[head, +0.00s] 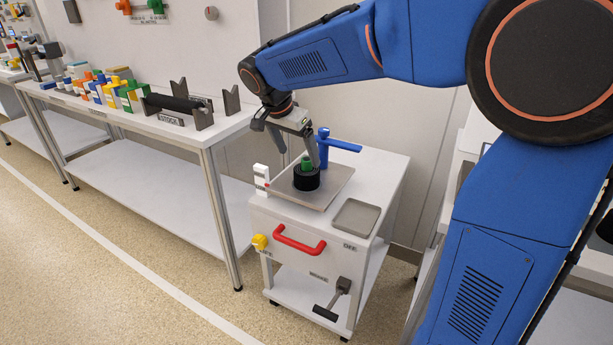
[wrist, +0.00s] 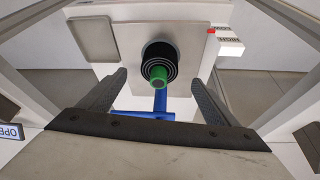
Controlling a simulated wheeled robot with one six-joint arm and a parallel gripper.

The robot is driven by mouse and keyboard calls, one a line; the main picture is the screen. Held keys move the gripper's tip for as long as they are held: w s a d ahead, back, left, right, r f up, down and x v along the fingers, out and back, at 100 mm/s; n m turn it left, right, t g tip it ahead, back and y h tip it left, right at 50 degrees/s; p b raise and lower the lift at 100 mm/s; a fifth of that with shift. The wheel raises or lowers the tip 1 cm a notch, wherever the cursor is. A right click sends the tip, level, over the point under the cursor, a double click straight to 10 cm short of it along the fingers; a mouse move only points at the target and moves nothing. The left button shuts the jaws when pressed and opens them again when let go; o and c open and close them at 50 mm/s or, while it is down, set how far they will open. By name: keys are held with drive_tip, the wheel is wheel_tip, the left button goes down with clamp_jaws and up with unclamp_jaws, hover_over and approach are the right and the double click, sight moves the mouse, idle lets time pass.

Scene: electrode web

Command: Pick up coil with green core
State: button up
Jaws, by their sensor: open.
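The coil is a black roll (head: 306,180) with a green core (head: 307,164) standing up from its middle. It sits upright on a grey plate (head: 338,177) on top of a white cart. In the wrist view the black coil (wrist: 160,58) and its green core (wrist: 158,77) lie between and beyond the two fingers. My gripper (head: 298,158) is open and empty, just above the coil, with one finger close beside the green core in the head view. In the wrist view the fingers (wrist: 158,86) stand apart on either side. I cannot tell whether either touches the core.
A blue post with a side handle (head: 338,144) stands right behind the coil. A small white block with red (head: 261,177) is at its left. A shallow grey tray (head: 356,217) and red handle (head: 299,241) are in front. A bench with colored parts (head: 115,88) stands left.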

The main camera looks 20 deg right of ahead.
sight(307, 172)
drive_tip(key=x, duration=1)
drive_tip(key=shift+w+d, duration=0.15)
drive_tip(key=shift+d, duration=0.1)
drive_tip(key=c, duration=1.5)
drive_tip(key=shift+r, duration=0.1)
drive_tip(key=shift+c, duration=0.2)
